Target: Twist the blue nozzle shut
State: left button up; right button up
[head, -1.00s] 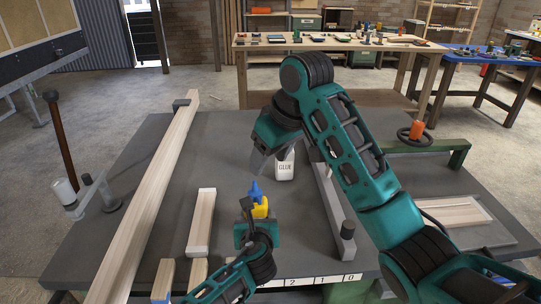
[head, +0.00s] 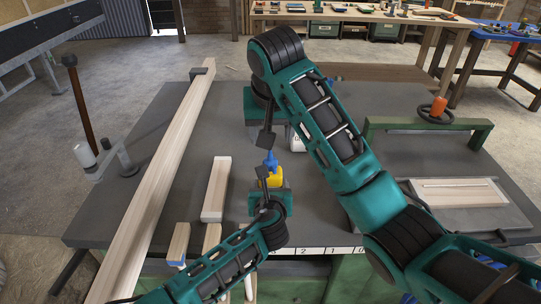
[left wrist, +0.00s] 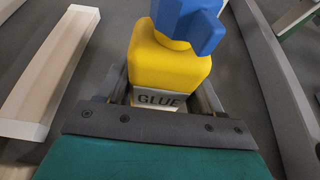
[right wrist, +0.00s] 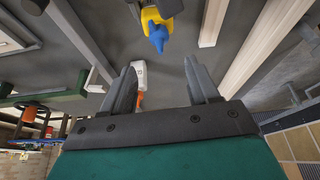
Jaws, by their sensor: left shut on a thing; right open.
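The yellow glue bottle (head: 273,179) stands upright, with its blue nozzle (head: 270,158) on top. My left gripper (left wrist: 160,88) is shut on the bottle's lower body, one finger on each side of the "GLUE" label. In the left wrist view the blue nozzle (left wrist: 188,22) shows a winged side and is free of the fingers. My right gripper (right wrist: 165,80) is open and empty. In the head view it is just above and behind the nozzle. In the right wrist view the nozzle (right wrist: 158,38) lies beyond the gap between its fingers, apart from them.
A white glue bottle (head: 296,144) stands behind, partly hidden by my right arm. A short wooden block (head: 216,190) and a long beam (head: 165,160) lie to the left. A green bar (head: 430,124) with a handwheel is at the right.

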aim_at(270, 156)
pick_arm(q)
jog(key=shift+r, duration=0.1)
pick_arm(e)
jog(key=x, duration=1)
jog(key=shift+w+f, duration=0.1)
jog(key=shift+f, duration=0.25)
jog(key=shift+c, duration=0.3)
jog(key=c, duration=1)
jog(key=shift+m+h, duration=0.9)
jog(key=shift+m, duration=1.4)
jog(key=o, duration=1.1)
jog(key=shift+c, duration=0.2)
jog(key=v, duration=1.2)
jog(key=shift+w, duration=0.2)
jog(key=shift+r, duration=0.1)
